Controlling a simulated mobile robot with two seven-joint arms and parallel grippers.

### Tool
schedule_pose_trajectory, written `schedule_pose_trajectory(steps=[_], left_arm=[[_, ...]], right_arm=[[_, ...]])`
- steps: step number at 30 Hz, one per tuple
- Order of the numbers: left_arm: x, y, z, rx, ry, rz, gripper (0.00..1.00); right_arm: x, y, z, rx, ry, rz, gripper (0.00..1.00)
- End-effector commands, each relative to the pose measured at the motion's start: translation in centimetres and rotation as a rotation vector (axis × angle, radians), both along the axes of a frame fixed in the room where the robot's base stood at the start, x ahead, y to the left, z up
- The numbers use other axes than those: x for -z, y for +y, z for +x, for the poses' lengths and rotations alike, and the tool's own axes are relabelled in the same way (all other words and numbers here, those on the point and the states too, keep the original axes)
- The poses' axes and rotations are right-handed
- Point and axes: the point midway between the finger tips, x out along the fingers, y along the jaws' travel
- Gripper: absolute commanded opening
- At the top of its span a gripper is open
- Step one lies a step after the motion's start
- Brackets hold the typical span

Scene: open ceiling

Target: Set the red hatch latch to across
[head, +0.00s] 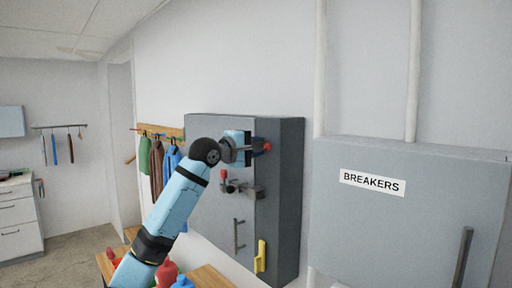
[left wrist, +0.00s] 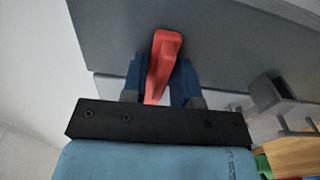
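The red hatch latch (head: 267,147) is on the upper front of a grey cabinet (head: 280,200), near its right edge. Only its red end shows past my gripper in the head view. In the left wrist view the red latch handle (left wrist: 162,62) lies lengthwise between the two blue fingers, slightly tilted. My left gripper (head: 255,147) is at the latch, with its fingers close against both sides of the handle (left wrist: 160,82). The latch's pivot is hidden. My right gripper is in neither view.
Below my gripper, a grey fitting with a red knob (head: 223,174) sticks out. A bar handle (head: 238,234) and yellow handle (head: 260,257) are lower. A BREAKERS box (head: 400,225) stands right. Coats (head: 157,165) hang behind my arm.

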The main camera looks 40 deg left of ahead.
Motion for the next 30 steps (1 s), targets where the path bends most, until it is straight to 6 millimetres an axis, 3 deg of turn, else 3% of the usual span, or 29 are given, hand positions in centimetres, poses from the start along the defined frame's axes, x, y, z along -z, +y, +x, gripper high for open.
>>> schedule_pose_trajectory(steps=[9,13,30], left_arm=[[0.0,0.0,-0.1,0.000,0.000,0.001,0.36],[0.2,0.1,-1.0,0.000,0.000,0.001,0.36],[0.2,1.1,-12.2,0.000,0.000,0.001,0.36]], right_arm=[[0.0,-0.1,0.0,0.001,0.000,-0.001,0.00],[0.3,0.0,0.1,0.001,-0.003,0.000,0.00],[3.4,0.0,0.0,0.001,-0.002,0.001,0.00]])
